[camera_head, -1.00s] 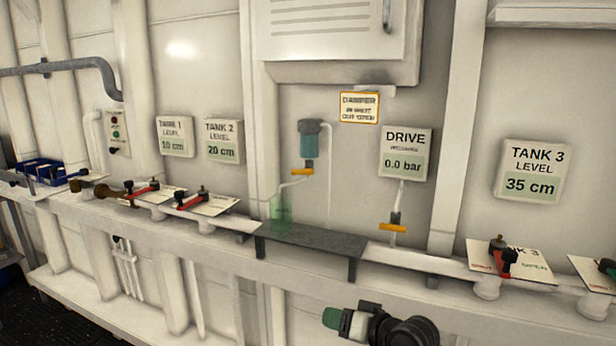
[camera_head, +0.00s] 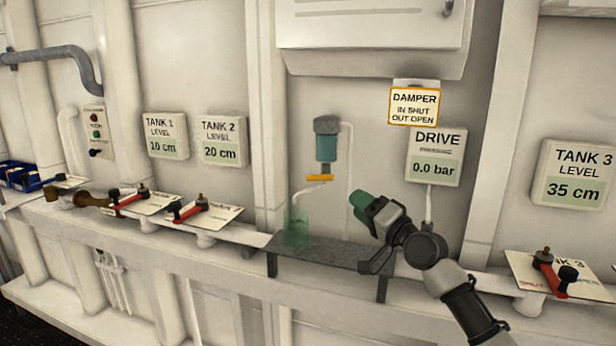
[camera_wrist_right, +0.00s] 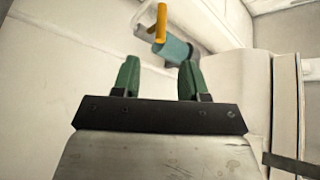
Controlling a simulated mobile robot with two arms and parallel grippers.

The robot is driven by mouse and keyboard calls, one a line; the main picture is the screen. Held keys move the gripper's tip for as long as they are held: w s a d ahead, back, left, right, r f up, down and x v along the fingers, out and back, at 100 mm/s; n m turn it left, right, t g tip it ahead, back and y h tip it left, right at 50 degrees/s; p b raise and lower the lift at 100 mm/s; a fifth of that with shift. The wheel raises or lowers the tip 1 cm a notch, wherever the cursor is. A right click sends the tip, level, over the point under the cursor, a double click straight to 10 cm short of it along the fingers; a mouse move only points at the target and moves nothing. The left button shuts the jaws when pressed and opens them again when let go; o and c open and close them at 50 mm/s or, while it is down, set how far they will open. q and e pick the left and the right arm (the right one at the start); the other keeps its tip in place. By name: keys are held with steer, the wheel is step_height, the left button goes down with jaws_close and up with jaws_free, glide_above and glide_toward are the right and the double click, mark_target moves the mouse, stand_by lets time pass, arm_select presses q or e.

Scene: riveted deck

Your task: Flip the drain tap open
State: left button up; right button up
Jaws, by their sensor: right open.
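The drain tap has a yellow lever (camera_head: 320,178) lying roughly level under a teal filter bowl (camera_head: 326,148) with a grey cap. In the right wrist view the yellow lever (camera_wrist_right: 161,22) and teal bowl (camera_wrist_right: 174,50) show beyond the fingertips. My right gripper (camera_head: 360,206), with green fingers, is right of and below the tap, apart from it. In the wrist view the right gripper (camera_wrist_right: 159,80) is open and empty between its fingers. My left gripper is not in view.
A translucent green cup (camera_head: 297,229) stands on a dark shelf (camera_head: 325,256) below the tap. Red-handled valves (camera_head: 190,210) line the ledge on both sides. A damper sign (camera_head: 414,107) and drive gauge (camera_head: 435,157) hang to the right.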

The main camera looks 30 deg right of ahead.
mark_target(327, 179)
steer(key=x, duration=0.2)
steer(key=p+x, duration=0.1)
steer(key=x, duration=0.1)
steer(key=p+x, duration=0.1)
steer(key=x, duration=0.1)
steer(key=shift+r, duration=0.45)
steer(key=x, duration=0.5)
steer(key=shift+f, duration=0.3)
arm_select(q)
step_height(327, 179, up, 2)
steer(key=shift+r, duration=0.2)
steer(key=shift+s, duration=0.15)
